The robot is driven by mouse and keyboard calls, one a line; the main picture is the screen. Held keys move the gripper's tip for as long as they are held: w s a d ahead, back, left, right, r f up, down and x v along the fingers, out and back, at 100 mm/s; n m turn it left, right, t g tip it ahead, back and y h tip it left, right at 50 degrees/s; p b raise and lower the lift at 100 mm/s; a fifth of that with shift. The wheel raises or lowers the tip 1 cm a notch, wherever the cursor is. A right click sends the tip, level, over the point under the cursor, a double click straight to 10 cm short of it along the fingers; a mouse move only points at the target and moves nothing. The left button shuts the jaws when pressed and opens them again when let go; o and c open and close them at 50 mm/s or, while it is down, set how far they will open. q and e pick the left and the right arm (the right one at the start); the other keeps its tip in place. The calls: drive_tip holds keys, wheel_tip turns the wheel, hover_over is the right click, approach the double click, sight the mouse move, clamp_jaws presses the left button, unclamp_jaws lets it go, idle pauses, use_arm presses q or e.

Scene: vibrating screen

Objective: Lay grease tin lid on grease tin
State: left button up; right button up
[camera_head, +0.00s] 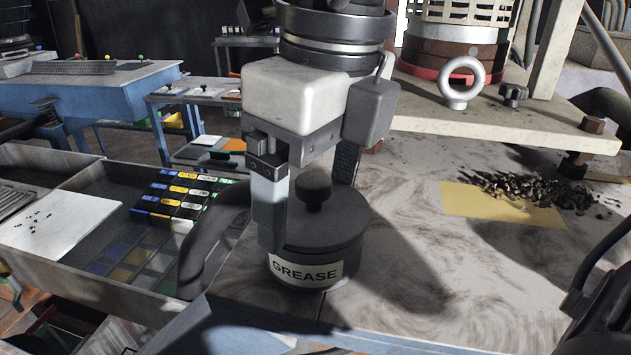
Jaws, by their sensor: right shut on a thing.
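The grease tin (305,273) is a short dark round tin with a white "GREASE" label, standing on the worn bench top near its front left edge. The grease tin lid (335,232) is a dark disc with a round black knob (313,188). It is level and right over the tin's mouth; I cannot tell whether a thin gap is left between them. My right gripper (308,208) comes down from above and is shut on the lid, one finger at its near left side, the other partly hidden behind it. My left gripper is not in view.
A yellow sheet (485,204) with dark granules lies on the bench to the right. Behind it is a raised plate (430,118) with a lifting eye (461,82). A grey tray (120,185) with coloured blocks is at left.

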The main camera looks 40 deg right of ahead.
sight(329, 184)
drive_tip(key=shift+f+b, duration=0.25)
drive_tip(key=shift+b, duration=0.05)
drive_tip(key=o, duration=0.8)
drive_tip(key=shift+r, duration=0.1)
drive_tip(key=r, duration=0.4)
drive_tip(key=s+r, duration=0.1)
drive_tip(key=r, duration=0.7)
drive_tip(key=shift+s+d+r, duration=0.15)
drive_tip(key=shift+d, duration=0.1)
